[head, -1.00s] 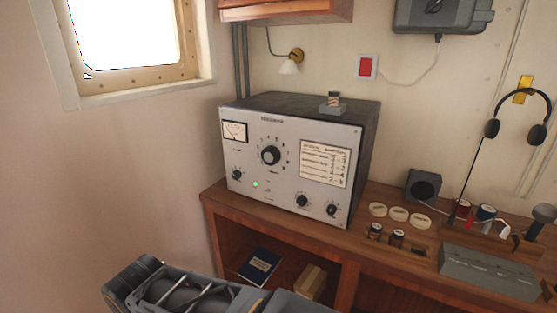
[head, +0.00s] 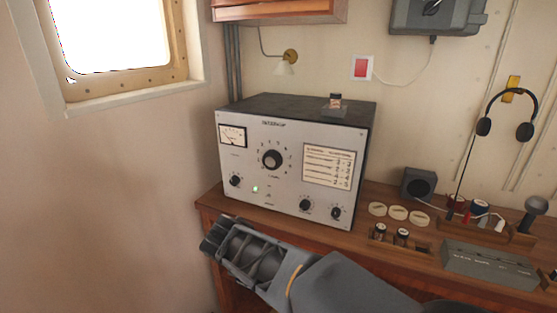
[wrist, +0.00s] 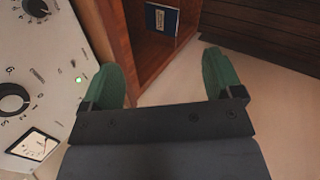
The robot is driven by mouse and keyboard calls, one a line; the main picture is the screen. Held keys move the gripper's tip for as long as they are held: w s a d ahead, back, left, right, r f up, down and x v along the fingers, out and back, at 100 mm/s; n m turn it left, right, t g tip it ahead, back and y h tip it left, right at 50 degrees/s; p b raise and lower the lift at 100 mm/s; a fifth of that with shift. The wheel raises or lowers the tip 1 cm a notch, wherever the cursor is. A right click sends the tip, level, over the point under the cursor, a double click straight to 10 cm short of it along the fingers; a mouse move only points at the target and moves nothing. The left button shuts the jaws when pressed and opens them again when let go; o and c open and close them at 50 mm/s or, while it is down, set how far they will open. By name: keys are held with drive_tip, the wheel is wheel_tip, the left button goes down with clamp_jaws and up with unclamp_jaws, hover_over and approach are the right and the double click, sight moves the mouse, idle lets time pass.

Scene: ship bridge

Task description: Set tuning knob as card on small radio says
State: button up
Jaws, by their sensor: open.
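The radio (head: 240,185) is a pale-fronted box with a dark top on the wooden desk. Its large black tuning knob (head: 272,159) sits mid-face inside a ring of marks; it also shows at the left edge of the wrist view (wrist: 12,100). A printed card (head: 328,166) is on the right of the face; its writing is too small to read. A green lamp (head: 255,189) is lit. My gripper (wrist: 162,78) is open and empty, its green fingers apart, beside the radio face. In the head view it is low, in front of the radio's lower left.
Smaller knobs (head: 306,205) and a meter (head: 232,135) share the radio face. Discs (head: 397,213), small cylinders (head: 402,236), a speaker (head: 419,184) and a grey box (head: 488,265) stand to the right on the desk. A blue book (wrist: 161,18) lies in the shelf below.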

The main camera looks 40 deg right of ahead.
drive_tip(key=shift+o, duration=0.4)
drive_tip(key=w+d+r+n+t+h, duration=0.1)
drive_tip(key=w+d+r+n+h, duration=0.5)
drive_tip(key=w+n, duration=0.1)
drive_tip(key=shift+r+n+t+p, duration=0.15)
drive_tip(key=shift+n+t+p, duration=0.2)
drive_tip(key=shift+n, duration=0.25)
drive_tip(key=n+t+h, duration=0.4)
drive_tip(key=n, duration=0.4)
approach(270, 161)
drive_tip(key=p+x, duration=0.3)
drive_tip(key=x, duration=0.5)
drive_tip(key=shift+d+r, duration=0.15)
drive_tip(key=shift+r, duration=0.05)
drive_tip(key=shift+w+d, duration=0.3)
drive_tip(key=shift+d, duration=0.15)
drive_tip(key=c, duration=0.9)
drive_tip(key=shift+f, duration=0.15)
drive_tip(key=shift+f+t+b, duration=0.1)
drive_tip(key=shift+t+b, duration=0.15)
drive_tip(key=shift+b, duration=0.25)
